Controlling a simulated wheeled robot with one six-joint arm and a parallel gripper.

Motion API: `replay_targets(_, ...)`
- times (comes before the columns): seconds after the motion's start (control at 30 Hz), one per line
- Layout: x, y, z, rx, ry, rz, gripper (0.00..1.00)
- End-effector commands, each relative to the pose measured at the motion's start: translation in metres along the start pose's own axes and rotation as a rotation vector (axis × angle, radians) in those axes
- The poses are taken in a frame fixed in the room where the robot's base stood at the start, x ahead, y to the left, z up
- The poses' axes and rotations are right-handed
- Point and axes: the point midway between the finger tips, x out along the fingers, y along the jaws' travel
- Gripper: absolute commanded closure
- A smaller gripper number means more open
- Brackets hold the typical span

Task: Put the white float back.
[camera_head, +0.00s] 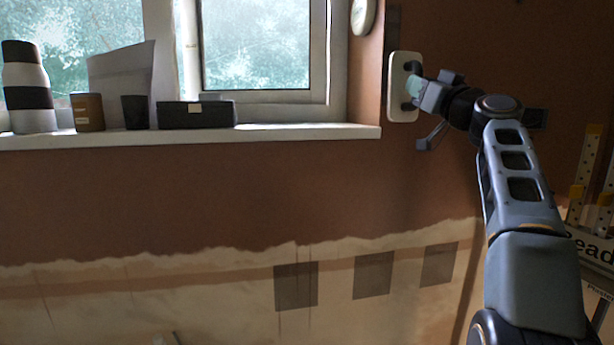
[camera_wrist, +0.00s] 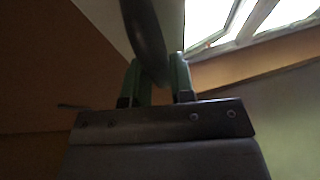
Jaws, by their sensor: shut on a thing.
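The white float (camera_head: 397,90) is a white upright plate with a dark handle, in front of the brown plastered wall just right of the window recess. My gripper (camera_head: 413,88) is shut on its handle from the right. In the wrist view the dark handle (camera_wrist: 147,38) passes between the two green fingers of my gripper (camera_wrist: 157,78). Part of the white plate (camera_wrist: 104,15) shows behind it. I cannot tell whether the plate touches the wall. The middle of the handle is hidden by the fingers.
The white window sill (camera_head: 290,132) ends left of the float. It bears a striped bottle (camera_head: 28,90), a brown jar (camera_head: 88,112), a dark cup (camera_head: 135,112) and a black box (camera_head: 196,115). A white rounded thing (camera_head: 363,15) is above. Yellow-tipped uprights (camera_head: 583,175) stand at right.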

Motion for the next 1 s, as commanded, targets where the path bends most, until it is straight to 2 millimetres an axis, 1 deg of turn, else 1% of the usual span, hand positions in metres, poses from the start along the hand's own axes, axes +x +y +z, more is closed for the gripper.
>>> replay_targets(0.03,0.011,0.001,-0.002,0.003,-0.001,-0.002,0.96)
replay_targets(0.1,0.022,0.004,0.003,0.002,-0.001,-0.002,0.96)
replay_targets(0.3,0.048,0.01,0.014,0.002,-0.001,-0.001,0.96)
replay_targets(0.4,0.057,0.011,0.019,0.001,0.0,-0.001,0.96)
replay_targets(0.43,0.057,0.011,0.016,-0.001,0.001,0.0,0.96)
replay_targets(0.47,0.058,0.011,0.015,-0.001,0.0,0.0,0.99)
replay_targets(0.63,0.059,0.011,0.011,-0.001,0.0,0.0,0.99)
replay_targets(1.0,0.059,0.011,0.011,-0.002,0.001,0.0,0.99)
